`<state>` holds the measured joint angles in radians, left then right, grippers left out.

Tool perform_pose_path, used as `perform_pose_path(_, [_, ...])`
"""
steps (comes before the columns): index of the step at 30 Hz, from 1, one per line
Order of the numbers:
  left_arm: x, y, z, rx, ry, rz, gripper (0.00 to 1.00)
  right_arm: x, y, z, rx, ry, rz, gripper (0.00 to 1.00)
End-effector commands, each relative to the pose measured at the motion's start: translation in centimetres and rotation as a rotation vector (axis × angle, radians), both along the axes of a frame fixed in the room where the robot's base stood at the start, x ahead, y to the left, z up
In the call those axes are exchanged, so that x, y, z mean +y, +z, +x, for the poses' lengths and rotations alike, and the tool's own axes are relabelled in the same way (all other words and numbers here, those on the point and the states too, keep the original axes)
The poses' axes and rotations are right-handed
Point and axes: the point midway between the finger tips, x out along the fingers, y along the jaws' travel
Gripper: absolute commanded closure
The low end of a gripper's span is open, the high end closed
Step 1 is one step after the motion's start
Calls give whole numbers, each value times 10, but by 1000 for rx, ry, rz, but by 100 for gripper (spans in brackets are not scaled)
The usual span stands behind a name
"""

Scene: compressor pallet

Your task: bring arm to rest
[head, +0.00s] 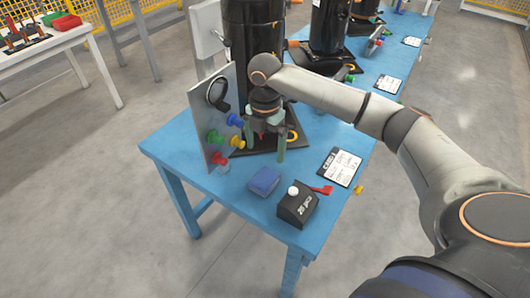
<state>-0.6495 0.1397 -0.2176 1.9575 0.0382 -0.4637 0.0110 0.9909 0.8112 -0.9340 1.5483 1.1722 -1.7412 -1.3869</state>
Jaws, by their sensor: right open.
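My right arm reaches in from the right over a blue table (173,150). My right gripper (281,156) points down above the table, with its two fingers apart and nothing seen between them. It is in front of a black compressor (252,40) on a dark base, to the right of an upright grey panel (200,110). The panel carries red, yellow, green and blue knobs. Whether the fingertips touch anything cannot be told. My left gripper is not in view.
Near the front edge lie a blue block (264,181), a black box with a white knob (297,206), a red piece (322,190) and a label card (339,167). More compressors (328,25) stand behind. A white table (50,45) is at the far left. The grey floor in front is clear.

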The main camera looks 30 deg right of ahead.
Motion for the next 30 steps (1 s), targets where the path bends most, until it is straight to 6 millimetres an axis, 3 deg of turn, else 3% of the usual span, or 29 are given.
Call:
perform_pose_path(17, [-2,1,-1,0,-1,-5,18,3,-2,-1,-1,-1,1,0])
perform_pose_path(20, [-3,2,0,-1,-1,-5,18,17,-15,-7,-3,-13,7,0])
perform_pose_path(23, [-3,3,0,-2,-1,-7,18,44,-39,-21,-13,-49,24,0])
perform_pose_path(30, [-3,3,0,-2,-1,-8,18,118,-90,-73,-67,-281,139,0])
